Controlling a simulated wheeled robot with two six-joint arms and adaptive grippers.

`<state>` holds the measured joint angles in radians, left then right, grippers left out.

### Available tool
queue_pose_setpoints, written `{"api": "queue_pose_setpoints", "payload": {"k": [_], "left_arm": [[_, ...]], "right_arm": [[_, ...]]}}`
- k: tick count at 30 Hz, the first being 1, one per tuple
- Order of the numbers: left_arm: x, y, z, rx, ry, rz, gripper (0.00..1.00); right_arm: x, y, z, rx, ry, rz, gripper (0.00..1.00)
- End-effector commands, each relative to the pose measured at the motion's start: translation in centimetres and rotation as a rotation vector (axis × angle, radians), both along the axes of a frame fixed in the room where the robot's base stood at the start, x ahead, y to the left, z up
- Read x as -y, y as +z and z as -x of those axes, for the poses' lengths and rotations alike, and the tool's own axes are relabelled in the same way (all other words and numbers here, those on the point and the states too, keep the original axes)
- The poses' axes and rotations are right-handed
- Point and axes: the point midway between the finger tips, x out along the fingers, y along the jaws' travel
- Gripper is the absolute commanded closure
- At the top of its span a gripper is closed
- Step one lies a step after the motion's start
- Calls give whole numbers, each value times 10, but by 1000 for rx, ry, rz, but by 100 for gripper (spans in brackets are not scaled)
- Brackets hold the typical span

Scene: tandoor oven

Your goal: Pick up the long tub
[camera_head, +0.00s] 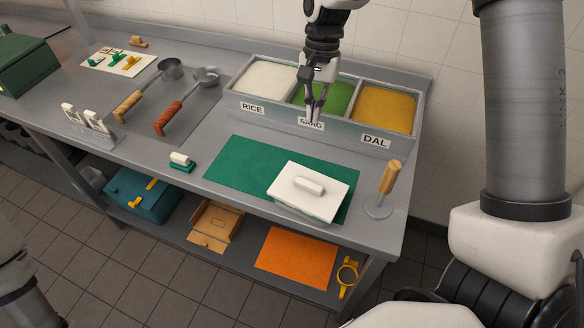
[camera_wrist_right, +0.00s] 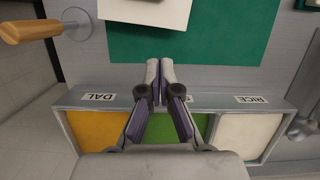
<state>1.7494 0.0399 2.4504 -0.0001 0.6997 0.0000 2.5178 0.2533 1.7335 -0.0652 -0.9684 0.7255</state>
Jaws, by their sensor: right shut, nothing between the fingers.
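A white-lidded rectangular tub (camera_head: 308,192) with a bar handle on its lid sits on the green mat (camera_head: 235,165). Part of the tub's white lid (camera_wrist_right: 145,10) shows at the top edge of the right wrist view. A long grey three-part holder (camera_head: 345,123) labelled RICE, SAAG and DAL stands behind, with white, green and yellow contents. I cannot tell for sure which is the long tub. My right gripper (camera_head: 314,114) is shut and empty, pointing down in front of the SAAG section and partly hiding its label. It is apart from the white-lidded tub. My left gripper is out of view.
A wooden-handled tool (camera_head: 388,180) stands upright right of the tub. Two ladles (camera_head: 172,117) lie at the left, near a small green-and-white block (camera_head: 181,161). A shelf below holds a teal box (camera_head: 145,194) and an orange mat (camera_head: 297,257).

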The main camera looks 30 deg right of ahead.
Motion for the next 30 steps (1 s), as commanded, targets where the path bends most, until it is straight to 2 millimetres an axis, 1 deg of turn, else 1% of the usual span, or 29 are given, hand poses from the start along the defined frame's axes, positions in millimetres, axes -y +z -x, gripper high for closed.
{"api": "queue_pose_setpoints", "payload": {"k": [1,4,8,18,20,24,30], "left_arm": [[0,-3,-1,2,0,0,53],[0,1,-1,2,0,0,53],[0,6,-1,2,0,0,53],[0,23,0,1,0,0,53],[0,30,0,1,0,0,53],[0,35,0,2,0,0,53],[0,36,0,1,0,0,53]], "right_arm": [[0,-2,0,6,-2,-3,100],[-1,-6,1,4,0,-2,100],[-5,-24,5,2,0,-3,100],[-18,-96,17,0,0,-1,100],[-28,-92,25,3,3,-1,100],[-42,-94,38,4,2,-1,100],[-47,-96,44,6,0,-1,100]]}}
